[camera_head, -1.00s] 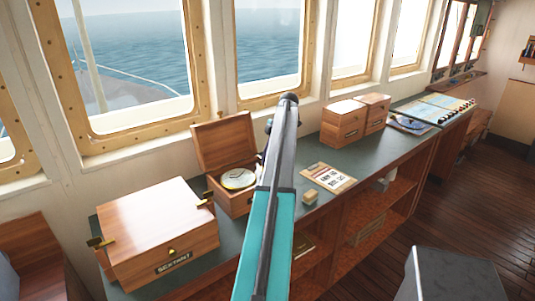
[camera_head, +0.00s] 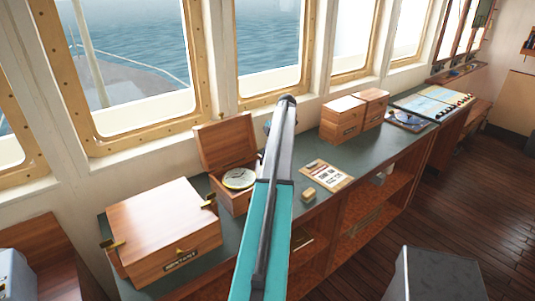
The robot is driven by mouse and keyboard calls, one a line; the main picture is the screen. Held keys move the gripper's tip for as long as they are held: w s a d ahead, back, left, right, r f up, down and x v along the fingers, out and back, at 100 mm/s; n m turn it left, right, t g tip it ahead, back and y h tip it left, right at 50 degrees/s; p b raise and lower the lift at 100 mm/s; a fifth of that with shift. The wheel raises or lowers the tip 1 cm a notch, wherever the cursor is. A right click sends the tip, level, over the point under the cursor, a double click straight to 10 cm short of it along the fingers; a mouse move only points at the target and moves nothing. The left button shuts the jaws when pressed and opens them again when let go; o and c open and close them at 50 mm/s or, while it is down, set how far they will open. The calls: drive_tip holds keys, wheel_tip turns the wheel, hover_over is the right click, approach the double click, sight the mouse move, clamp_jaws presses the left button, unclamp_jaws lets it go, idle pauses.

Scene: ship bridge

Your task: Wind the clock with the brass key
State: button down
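An open wooden box (camera_head: 232,199) stands on the dark green counter with its lid raised toward the windows. A round white-faced clock (camera_head: 239,179) with a brass rim lies in it, face up. My teal and grey arm stands in front of the right side of the box and hides part of it. No brass key can be made out; it may be too small or behind my arm. My gripper's fingers cannot be made out in this view, so its state and anything in it are not shown.
A large wooden box labelled SEXTANT (camera_head: 160,230) stands left of the clock box. A printed card (camera_head: 327,175) and a small wooden block (camera_head: 308,194) lie to the right. Two closed wooden boxes (camera_head: 343,120) stand farther along. The counter (camera_head: 290,150) has bare room between them.

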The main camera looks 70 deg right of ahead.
drive_tip(key=shift+a+f, duration=0.15)
drive_tip(key=shift+a, duration=0.1)
drive_tip(key=c, duration=1.3)
unclamp_jaws()
drive_tip(key=shift+c, duration=0.2)
drive_tip(key=shift+d, duration=0.1)
drive_tip(key=shift+r, duration=0.2)
